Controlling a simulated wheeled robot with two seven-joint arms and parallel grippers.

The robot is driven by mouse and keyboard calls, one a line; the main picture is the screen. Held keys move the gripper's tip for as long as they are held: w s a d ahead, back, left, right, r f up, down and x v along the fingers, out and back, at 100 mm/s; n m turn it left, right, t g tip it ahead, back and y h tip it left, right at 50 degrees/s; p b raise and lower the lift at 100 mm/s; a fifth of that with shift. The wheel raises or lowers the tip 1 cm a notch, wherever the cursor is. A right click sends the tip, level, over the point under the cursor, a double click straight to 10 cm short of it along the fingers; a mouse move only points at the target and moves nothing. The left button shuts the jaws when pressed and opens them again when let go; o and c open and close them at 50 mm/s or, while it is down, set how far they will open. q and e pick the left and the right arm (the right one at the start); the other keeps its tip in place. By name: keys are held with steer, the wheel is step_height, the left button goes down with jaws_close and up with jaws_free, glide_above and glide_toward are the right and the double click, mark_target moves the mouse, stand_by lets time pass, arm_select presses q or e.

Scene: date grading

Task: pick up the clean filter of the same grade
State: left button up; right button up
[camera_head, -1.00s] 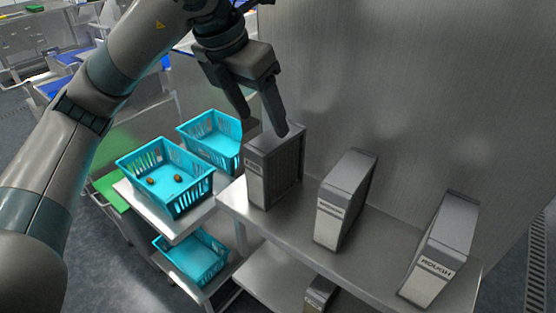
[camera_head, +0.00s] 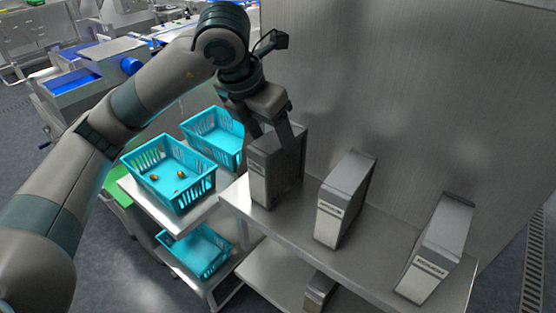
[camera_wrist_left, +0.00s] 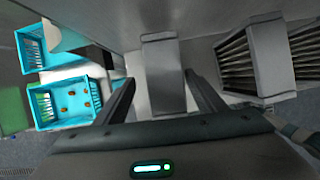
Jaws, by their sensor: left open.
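Three grey box-shaped filters with pale labelled fronts stand apart on a metal shelf (camera_head: 290,226). The left filter (camera_head: 258,178) is upright at the shelf's left end. The middle filter (camera_head: 340,205) and the right filter (camera_head: 436,248) stand further right; their labels are too small to read now. My left gripper (camera_head: 276,140) is open at the top of the left filter, with its fingers on either side of it. In the left wrist view the left filter's top (camera_wrist_left: 163,78) lies between the two fingers, with gaps to each. My right gripper is not in view.
Teal baskets stand left of the shelf: one with a few dates (camera_head: 170,172), one behind it (camera_head: 215,135) and one lower (camera_head: 195,250). Another filter (camera_head: 319,290) sits on the lower shelf. A metal wall (camera_head: 410,90) rises behind the filters.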

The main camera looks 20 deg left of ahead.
arm_select(q)
steer(key=shift+f, duration=0.15)
steer(key=shift+d+f+p, duration=0.25)
steer(key=shift+f+p, duration=0.45)
steer(key=f, duration=0.1)
steer(key=f+p, duration=0.1)
steer(key=shift+w+d+f, duration=0.15)
steer(key=shift+d+f, duration=0.15)
steer(key=shift+f, duration=0.05)
steer(key=shift+w+f+p, duration=0.2)
steer(key=shift+f+p, duration=0.15)
steer(key=shift+f, duration=0.15)
steer(key=c, duration=1.3)
